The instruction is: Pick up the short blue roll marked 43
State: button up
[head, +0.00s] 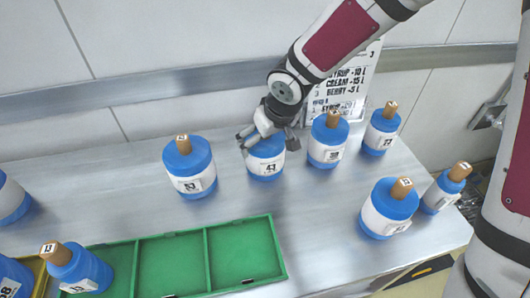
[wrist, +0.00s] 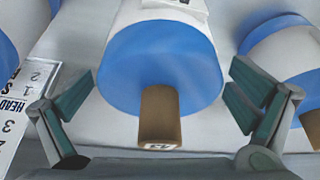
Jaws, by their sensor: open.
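The short blue roll marked 43 (head: 266,166) stands upright on the metal table, with a white label band around it. My gripper (head: 266,133) is above it in the head view and hides its top. In the wrist view the roll's blue top (wrist: 160,68) faces me, with a brown peg tagged 43 (wrist: 159,115) sticking up from it. My gripper (wrist: 162,92) is open in the wrist view, with one finger on each side of the top. I see no clear contact.
Similar rolls stand close by, at left (head: 190,168) and right (head: 327,140). Other rolls stand at the far right and far left. A green divided tray (head: 207,260) lies in front. A printed sign (head: 345,92) stands behind at the wall.

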jog(key=x, duration=0.2)
jog(key=shift+f+b, duration=0.35)
jog(key=shift+f, duration=0.05)
jog(key=c, duration=1.6)
jog(key=shift+r, duration=0.1)
jog(key=shift+c, duration=1.1)
jog(key=shift+r, duration=0.1)
